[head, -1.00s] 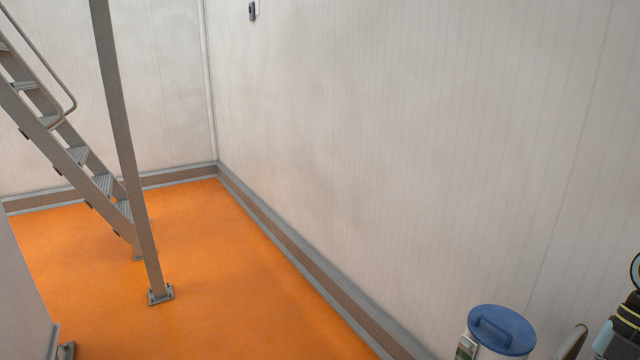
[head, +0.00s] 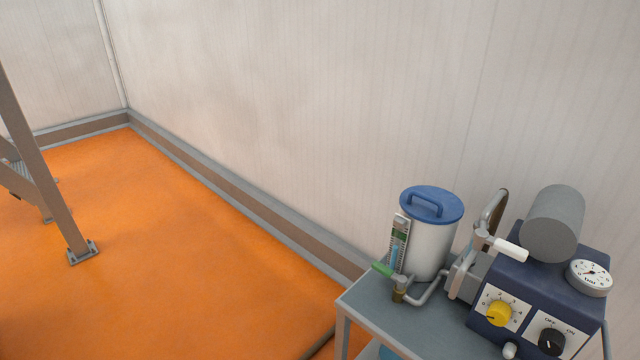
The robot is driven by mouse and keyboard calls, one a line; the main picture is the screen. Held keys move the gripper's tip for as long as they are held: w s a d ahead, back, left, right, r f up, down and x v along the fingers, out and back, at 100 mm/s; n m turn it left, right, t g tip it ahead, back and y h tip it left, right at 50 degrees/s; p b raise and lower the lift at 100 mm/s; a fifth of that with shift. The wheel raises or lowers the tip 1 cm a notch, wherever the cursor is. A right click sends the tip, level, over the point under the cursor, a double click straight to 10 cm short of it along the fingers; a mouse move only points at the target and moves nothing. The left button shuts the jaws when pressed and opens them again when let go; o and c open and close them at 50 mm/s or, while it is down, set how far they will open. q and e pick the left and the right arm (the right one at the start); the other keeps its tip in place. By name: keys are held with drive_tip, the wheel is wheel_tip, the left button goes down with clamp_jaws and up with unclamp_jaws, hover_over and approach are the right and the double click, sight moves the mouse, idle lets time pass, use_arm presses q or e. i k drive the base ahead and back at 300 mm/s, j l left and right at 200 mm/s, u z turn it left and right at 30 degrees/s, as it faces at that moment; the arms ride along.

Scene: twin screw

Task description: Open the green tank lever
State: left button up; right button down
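The green tank lever (head: 382,270) is a short green handle on a brass-coloured valve (head: 398,296). It sits at the foot of a white tank (head: 431,250) with a blue lid (head: 432,205), in the lower right of the head view. The lever points to the left, out over the cart's edge. A sight gauge (head: 399,243) stands upright above the valve, beside the tank. Neither of my grippers is in view.
The tank stands on a grey cart (head: 372,308). A dark blue pump box (head: 540,290) with a yellow knob (head: 499,314), a black knob (head: 551,341) and a dial gauge (head: 589,275) is to its right. A white-handled lever (head: 511,250) lies between. The orange floor (head: 190,260) is open.

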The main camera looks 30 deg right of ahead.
sight(401, 281)
drive_tip(key=z, duration=1.25)
